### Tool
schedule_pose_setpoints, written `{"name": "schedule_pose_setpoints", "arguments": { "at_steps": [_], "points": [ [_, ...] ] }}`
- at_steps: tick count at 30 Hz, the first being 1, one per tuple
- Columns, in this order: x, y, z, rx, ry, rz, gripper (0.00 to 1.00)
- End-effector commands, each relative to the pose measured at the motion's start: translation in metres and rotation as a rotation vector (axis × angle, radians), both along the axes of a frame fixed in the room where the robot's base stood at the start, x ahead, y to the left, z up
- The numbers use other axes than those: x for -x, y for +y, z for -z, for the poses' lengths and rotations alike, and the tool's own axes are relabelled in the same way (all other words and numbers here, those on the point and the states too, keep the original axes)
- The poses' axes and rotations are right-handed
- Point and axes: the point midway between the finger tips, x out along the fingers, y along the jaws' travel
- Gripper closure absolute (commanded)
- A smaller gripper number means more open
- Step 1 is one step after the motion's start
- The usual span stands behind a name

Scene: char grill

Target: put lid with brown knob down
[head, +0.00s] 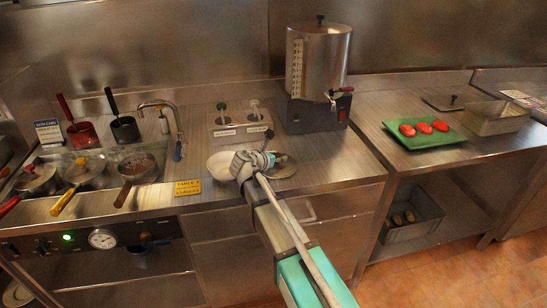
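My gripper (256,160) is over the counter at the centre, seen from behind with its fingertips hidden. A round grey metal disc (284,170), which looks like a lid, shows just right of and partly behind the gripper. Its knob is not clearly visible, and I cannot tell whether the gripper holds it or whether it touches the counter. A pan with a brown handle (138,168) stands uncovered at the left.
A white bowl (220,165) stands close left of my gripper. Behind are a sauce pump holder (240,128) and a steel urn (318,62). A green tray (424,142) with red items is at the right.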

Motion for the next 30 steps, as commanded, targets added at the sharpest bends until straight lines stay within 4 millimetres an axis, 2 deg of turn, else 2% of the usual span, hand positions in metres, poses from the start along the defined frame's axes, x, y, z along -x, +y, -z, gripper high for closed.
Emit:
{"name": "schedule_pose_setpoints", "arguments": {
  "at_steps": [1,2,19,30],
  "points": [
    [0.0,0.0,0.0,0.0,0.0,0.0,0.26],
    [0.0,0.0,0.0,0.0,0.0,0.0,0.22],
    [0.0,0.0,-0.004,0.0,0.0,0.0,0.22],
    [0.037,0.023,-0.024,0.001,0.001,-0.002,0.22]
  ]
}}
